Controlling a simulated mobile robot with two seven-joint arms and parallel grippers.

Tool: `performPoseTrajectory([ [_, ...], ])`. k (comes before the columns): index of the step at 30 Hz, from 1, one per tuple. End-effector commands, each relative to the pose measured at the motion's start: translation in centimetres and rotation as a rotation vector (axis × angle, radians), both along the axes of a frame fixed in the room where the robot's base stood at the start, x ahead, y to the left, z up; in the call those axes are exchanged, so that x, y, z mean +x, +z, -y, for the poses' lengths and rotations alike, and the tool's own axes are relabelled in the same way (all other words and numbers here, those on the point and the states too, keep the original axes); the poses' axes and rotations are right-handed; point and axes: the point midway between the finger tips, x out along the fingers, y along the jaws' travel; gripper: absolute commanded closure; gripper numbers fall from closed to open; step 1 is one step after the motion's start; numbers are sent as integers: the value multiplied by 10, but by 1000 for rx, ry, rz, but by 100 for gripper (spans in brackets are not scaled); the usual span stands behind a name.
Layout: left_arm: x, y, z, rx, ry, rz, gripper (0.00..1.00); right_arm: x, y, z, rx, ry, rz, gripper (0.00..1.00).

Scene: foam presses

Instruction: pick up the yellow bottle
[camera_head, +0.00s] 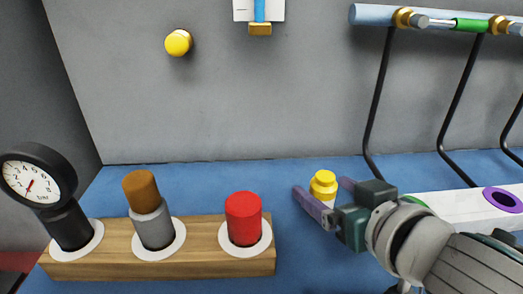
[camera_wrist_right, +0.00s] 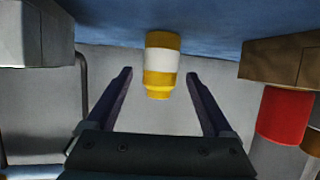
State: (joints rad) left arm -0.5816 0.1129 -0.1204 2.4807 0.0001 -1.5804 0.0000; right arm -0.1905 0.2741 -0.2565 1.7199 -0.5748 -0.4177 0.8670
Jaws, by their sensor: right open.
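The yellow bottle (camera_head: 323,184) stands on the blue surface, with a yellow cap; its lower part is partly hidden by my right gripper in the head view. In the right wrist view the yellow bottle (camera_wrist_right: 160,85) shows a white band around its middle and lies between the lines of the two fingers, just beyond their tips. My right gripper (camera_head: 322,190) is open, with one purple finger on each side of the bottle in the head view. In the right wrist view, the gripper (camera_wrist_right: 158,75) is empty. My left gripper is not in view.
A wooden rack (camera_head: 200,262) at the left holds a gauge (camera_head: 32,180), a brown-capped grey cylinder (camera_head: 150,215) and a red cylinder (camera_head: 243,218). A white block with a purple ring (camera_head: 503,200) lies at the right. Black hoses hang behind.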

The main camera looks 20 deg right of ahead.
Motion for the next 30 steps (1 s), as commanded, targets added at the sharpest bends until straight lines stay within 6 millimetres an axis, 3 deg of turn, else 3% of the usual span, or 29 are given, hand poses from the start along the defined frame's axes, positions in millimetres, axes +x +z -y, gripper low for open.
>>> performPoseTrajectory([
  [7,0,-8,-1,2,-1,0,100,34,-14,1,-2,2,2,14],
  [17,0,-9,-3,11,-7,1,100,39,-16,1,0,0,0,15],
  [30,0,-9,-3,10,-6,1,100,39,-16,1,0,0,0,64],
])
